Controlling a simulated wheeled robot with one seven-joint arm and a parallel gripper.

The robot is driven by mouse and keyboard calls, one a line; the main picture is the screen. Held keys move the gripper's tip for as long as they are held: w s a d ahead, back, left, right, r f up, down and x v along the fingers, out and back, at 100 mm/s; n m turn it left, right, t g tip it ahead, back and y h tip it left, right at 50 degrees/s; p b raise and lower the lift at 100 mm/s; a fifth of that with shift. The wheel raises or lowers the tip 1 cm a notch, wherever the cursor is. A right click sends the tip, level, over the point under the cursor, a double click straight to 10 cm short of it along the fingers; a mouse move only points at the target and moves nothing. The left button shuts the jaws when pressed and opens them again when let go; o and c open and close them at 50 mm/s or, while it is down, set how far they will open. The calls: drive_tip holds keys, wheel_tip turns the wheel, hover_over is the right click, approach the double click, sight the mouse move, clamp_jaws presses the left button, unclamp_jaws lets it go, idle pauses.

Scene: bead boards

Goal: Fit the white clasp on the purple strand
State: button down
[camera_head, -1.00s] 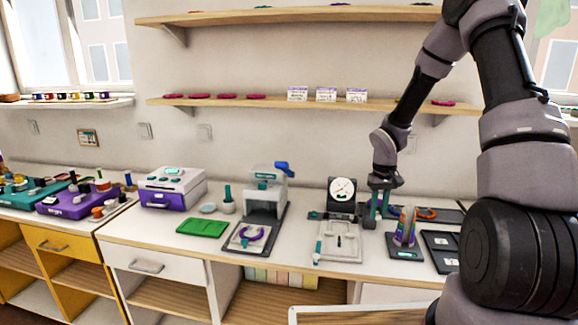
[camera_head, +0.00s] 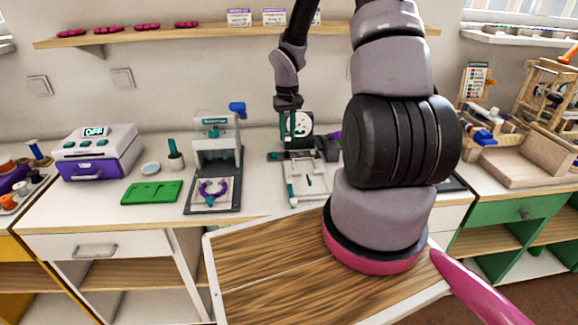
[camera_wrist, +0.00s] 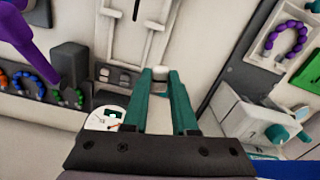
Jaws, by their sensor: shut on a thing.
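My gripper (camera_head: 291,138) is above the back of the bench, in front of the round dial. In the wrist view its teal fingers (camera_wrist: 160,84) are closed on a small white piece (camera_wrist: 159,72), seemingly the white clasp; its shape is mostly hidden. The purple strand (camera_head: 221,190) lies curved, with its opening toward the back, on the base of the grey press, left of my gripper. It also shows in the wrist view (camera_wrist: 271,41) at the upper right, apart from my fingers.
The press (camera_head: 217,140) with a blue handle stands over the strand's back side. A white slotted fixture (camera_head: 304,181) lies below my gripper. A dial gauge (camera_head: 304,122) is close behind it. A green tray (camera_head: 152,192) and a white-purple machine (camera_head: 98,153) stand left.

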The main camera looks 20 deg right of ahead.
drive_tip(key=s+d+f+m, duration=0.1)
drive_tip(key=s+d+m, duration=0.1)
drive_tip(key=d, duration=0.3)
hover_over(306, 170)
wheel_tip(306, 170, down, 6)
drive_tip(key=shift+w+f, duration=0.1)
drive_tip(key=shift+f, duration=2.2)
drive_tip(key=shift+f, duration=0.15)
drive_tip(key=c, duration=1)
unclamp_jaws()
wheel_tip(306, 170, up, 12)
drive_tip(key=shift+r, duration=0.25)
